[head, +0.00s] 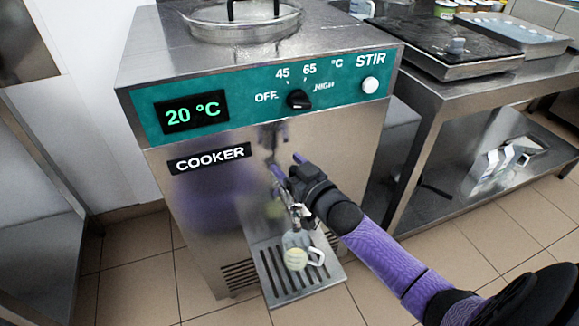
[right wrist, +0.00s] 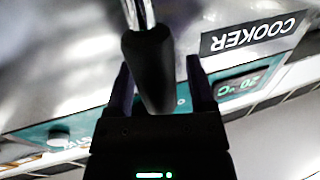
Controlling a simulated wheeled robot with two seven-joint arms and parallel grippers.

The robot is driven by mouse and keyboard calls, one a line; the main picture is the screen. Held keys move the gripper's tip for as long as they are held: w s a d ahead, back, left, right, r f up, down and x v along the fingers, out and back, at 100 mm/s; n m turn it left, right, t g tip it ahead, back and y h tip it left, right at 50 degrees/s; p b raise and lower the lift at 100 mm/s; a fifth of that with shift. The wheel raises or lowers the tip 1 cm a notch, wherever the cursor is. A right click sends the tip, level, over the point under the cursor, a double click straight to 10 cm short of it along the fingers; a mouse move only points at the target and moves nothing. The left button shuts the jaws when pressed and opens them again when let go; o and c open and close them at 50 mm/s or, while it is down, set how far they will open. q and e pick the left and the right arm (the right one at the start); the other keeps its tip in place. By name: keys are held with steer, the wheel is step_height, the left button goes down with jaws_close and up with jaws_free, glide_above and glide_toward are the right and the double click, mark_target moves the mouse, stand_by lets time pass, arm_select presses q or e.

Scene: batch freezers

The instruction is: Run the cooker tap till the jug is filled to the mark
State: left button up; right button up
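The cooker (head: 210,205) is a steel cabinet with a teal panel reading 20 °C. Its black tap handle (right wrist: 150,70) shows in the right wrist view, between the two fingers of my right gripper (right wrist: 160,82). The fingers are apart, with a gap on the right side of the handle. In the head view my right gripper (head: 288,167) is at the tap on the cooker's front and hides most of it. A clear jug (head: 296,257) with a pale handle stands on the drip tray below, with something pale yellow low in it. Its mark is not readable. My left gripper is out of view.
The drip tray (head: 310,287) juts out from the cooker's foot. A black dial (head: 298,99) and a white STIR button (head: 370,85) sit on the panel. A steel table (head: 455,95) with a shelf stands at the right.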

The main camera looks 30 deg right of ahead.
jaws_close()
stand_by(0.6)
stand_by(0.6)
